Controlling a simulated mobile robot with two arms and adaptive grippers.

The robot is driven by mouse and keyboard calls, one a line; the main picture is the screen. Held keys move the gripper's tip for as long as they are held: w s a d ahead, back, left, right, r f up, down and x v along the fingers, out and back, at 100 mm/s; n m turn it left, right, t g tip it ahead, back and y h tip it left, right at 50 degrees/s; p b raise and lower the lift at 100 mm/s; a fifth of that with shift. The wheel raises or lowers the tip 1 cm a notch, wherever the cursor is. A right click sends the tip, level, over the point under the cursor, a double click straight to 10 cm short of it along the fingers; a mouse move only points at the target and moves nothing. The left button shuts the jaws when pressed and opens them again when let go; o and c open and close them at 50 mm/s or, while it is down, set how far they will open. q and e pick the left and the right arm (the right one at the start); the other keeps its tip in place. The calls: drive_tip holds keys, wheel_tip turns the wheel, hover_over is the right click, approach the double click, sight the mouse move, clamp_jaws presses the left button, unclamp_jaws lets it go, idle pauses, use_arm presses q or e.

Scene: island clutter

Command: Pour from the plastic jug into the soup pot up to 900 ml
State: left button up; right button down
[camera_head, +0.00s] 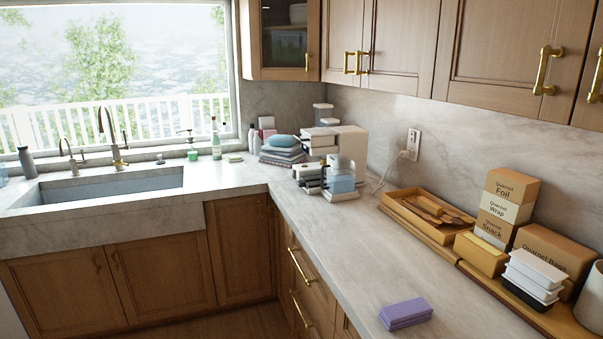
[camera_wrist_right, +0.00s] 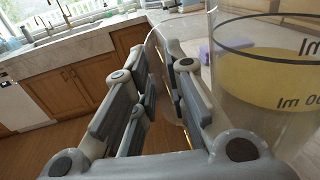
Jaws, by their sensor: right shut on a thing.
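The plastic jug (camera_wrist_right: 262,115) stands large at the right edge of the right wrist view. It is clear, with dark ml markings that read backwards and a yellow band inside its upper part, seemingly liquid. My right gripper (camera_wrist_right: 163,85) is beside it, with its grey fingers around what looks like the jug's clear, curved handle; the exact contact is hard to make out. The jug's base and spout are out of frame. No soup pot can be made out in either view. My left gripper is in neither view.
A purple sponge (camera_head: 405,313) lies on the counter (camera_head: 330,255). Along the wall stand a wooden utensil tray (camera_head: 393,209), several boxes (camera_head: 511,190) and white containers (camera_head: 535,268). A coffee machine (camera_head: 345,150) is in the corner. The sink (camera_head: 110,190) is at left. The middle counter is clear.

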drive_tip(key=shift+s+d+f+m+h, duration=0.15)
drive_tip(key=shift+s+d+m+h, duration=0.15)
drive_tip(key=shift+s+d+h, duration=0.35)
drive_tip(key=shift+s+d+f+m+h, duration=0.1)
drive_tip(key=shift+s+d+m+h, duration=0.2)
drive_tip(key=shift+s, duration=0.55)
drive_tip(key=shift+s+d+f+m+h, duration=0.15)
drive_tip(key=shift+s+d+m+h, duration=0.15)
drive_tip(key=shift+s+d+h, duration=0.35)
drive_tip(key=shift+s+a, duration=0.1)
drive_tip(key=shift+a, duration=0.05)
